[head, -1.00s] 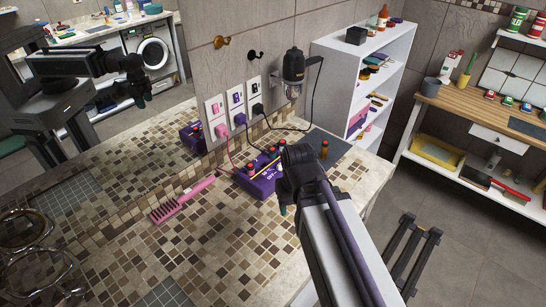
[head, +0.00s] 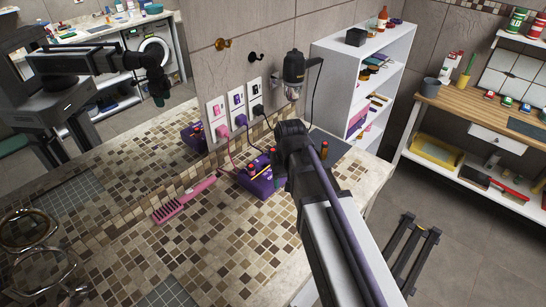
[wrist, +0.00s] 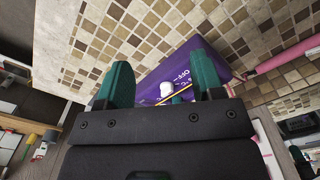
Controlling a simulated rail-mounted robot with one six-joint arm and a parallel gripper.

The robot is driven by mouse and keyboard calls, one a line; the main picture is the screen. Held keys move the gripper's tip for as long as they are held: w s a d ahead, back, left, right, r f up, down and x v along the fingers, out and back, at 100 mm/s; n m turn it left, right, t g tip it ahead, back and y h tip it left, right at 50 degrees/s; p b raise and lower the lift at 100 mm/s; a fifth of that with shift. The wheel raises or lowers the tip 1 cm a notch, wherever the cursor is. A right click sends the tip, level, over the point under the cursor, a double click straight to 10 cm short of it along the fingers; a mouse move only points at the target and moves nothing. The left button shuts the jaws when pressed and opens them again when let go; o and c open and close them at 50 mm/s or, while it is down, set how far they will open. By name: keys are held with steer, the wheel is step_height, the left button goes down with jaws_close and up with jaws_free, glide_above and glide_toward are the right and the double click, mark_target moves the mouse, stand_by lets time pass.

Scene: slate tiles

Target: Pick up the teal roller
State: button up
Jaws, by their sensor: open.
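A purple box (head: 258,178) with writing on it stands on the tiled counter, with several red-topped pieces on it; it also shows in the wrist view (wrist: 180,66). In the wrist view, a small teal piece (wrist: 183,96), seemingly the teal roller, shows beside a white-ended piece (wrist: 167,89) at the box. Most of the teal piece is hidden by my gripper's body. My gripper (wrist: 159,62) is open, its two teal fingers apart over the box with nothing visibly held. In the head view my arm hides the fingertips and part of the box.
A pink comb (head: 184,199) lies left of the box. A red-topped cylinder (head: 324,150) stands right of my arm, near a dark mat (head: 340,143). Cords run from the wall sockets (head: 236,106), and a dryer (head: 294,70) hangs above.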

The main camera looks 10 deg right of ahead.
mark_target(273, 150)
steer(key=w+r+m, duration=0.1)
steer(key=w+m, duration=0.7)
steer(key=w, duration=1.6)
steer(key=f+b, duration=0.3)
steer(key=f+m+b, duration=0.1)
steer(key=f+b, duration=0.3)
steer(key=f+m+b, duration=0.1)
steer(key=f+b, duration=0.2)
steer(key=shift+s+d+f, duration=0.2)
steer(key=shift+d+f, duration=0.15)
steer(key=shift+f, duration=0.05)
steer(key=shift+r, duration=0.25)
steer(key=shift+c, duration=0.2)
steer(key=c, duration=1)
steer(key=shift+o, duration=0.2)
